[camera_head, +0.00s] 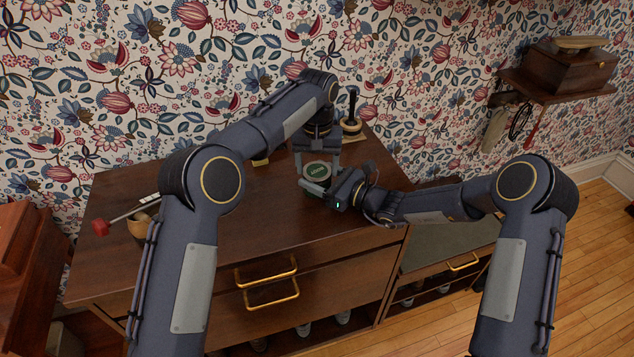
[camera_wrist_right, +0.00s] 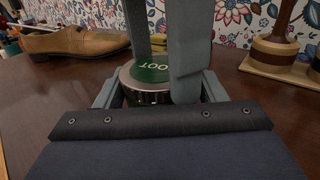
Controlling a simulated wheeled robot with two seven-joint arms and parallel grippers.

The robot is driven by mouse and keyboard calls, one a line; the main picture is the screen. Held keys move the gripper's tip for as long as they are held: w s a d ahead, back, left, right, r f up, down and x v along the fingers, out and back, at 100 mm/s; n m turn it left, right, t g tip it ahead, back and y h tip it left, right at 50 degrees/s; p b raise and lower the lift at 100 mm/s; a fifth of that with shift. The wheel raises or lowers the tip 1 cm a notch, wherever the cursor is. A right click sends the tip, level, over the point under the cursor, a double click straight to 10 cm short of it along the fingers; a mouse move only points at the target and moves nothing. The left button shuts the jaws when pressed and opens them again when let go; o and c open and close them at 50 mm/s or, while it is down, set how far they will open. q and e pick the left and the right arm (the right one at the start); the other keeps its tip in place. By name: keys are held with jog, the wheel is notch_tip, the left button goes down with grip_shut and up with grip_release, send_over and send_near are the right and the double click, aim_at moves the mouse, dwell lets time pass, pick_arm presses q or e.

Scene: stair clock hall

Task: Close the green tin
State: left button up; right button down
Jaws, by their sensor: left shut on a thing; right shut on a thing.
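The green tin (camera_head: 317,172) stands on the brown cabinet top (camera_head: 250,213), near its back right part. Its round green top with pale lettering faces up, and a shiny metal band shows below it in the right wrist view (camera_wrist_right: 150,73). I cannot tell whether the lid is fully seated. My left gripper (camera_head: 317,163) reaches down from above, shut on the tin's top, one finger on each side. My right gripper (camera_head: 322,186) comes in level from the right, shut around the tin's lower part. The fingers hide much of the tin's side.
A post on a wooden stand (camera_head: 352,127) is behind the tin. A tan shoe (camera_wrist_right: 78,43) shows in the right wrist view. The cabinet top's front middle is clear.

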aim_at(317, 170)
pick_arm(q)
jog(key=m, duration=0.3)
jog(key=o, duration=1.1)
jog(key=shift+c, duration=0.2)
jog(key=shift+r, duration=2.3)
